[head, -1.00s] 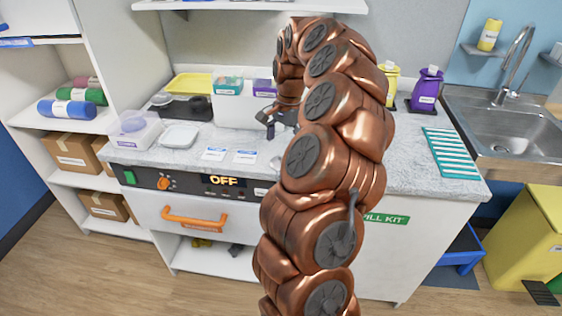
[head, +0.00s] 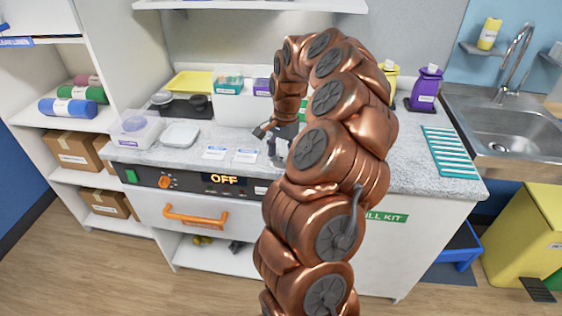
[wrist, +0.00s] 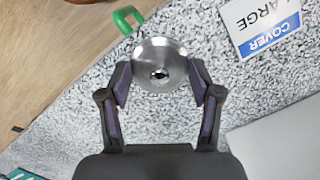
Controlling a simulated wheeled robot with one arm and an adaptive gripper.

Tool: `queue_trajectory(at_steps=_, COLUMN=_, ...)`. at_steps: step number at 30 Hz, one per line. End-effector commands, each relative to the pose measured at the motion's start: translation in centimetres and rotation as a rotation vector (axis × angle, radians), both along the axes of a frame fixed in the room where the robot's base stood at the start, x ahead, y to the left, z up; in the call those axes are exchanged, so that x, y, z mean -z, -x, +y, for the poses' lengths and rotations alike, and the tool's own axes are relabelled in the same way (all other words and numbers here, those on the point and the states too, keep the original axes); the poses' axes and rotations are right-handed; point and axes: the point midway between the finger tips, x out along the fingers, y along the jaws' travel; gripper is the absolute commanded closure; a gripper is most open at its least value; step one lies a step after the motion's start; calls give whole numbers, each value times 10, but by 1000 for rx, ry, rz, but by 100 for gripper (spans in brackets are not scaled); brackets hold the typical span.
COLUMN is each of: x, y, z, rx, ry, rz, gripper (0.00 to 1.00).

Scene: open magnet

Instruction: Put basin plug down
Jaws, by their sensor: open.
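The basin plug (wrist: 160,62) is a round, shiny metal disc with a small dark hole in its middle. In the wrist view it lies over the speckled counter, between my gripper's (wrist: 160,78) two fingertips. The fingers stand one on each side of its lower edge, very close to it; I cannot tell if they touch. My gripper is open. In the head view my gripper (head: 273,148) is low over the counter's front part, and the plug cannot be made out there. A green loop (wrist: 126,19) shows just beyond the plug near the counter edge.
The speckled counter (head: 405,165) has a printed cover label (wrist: 264,22) beside the plug. A white lid (head: 181,135) and clear tub (head: 136,128) stand to the left. A teal striped mat (head: 450,152) and the sink (head: 510,120) are at the right.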

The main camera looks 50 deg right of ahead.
Motion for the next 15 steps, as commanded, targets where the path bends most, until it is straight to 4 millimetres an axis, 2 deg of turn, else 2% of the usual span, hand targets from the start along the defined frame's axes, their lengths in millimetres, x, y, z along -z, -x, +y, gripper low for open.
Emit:
queue_trajectory(at_steps=1, x=0, y=0, z=0, rx=0, ry=0, rz=1, gripper=46)
queue_trajectory(at_steps=12, x=1, y=0, z=0, rx=0, ry=-2, rz=2, gripper=85)
queue_trajectory(at_steps=15, x=2, y=0, z=1, rx=-1, ry=-2, rz=3, gripper=92)
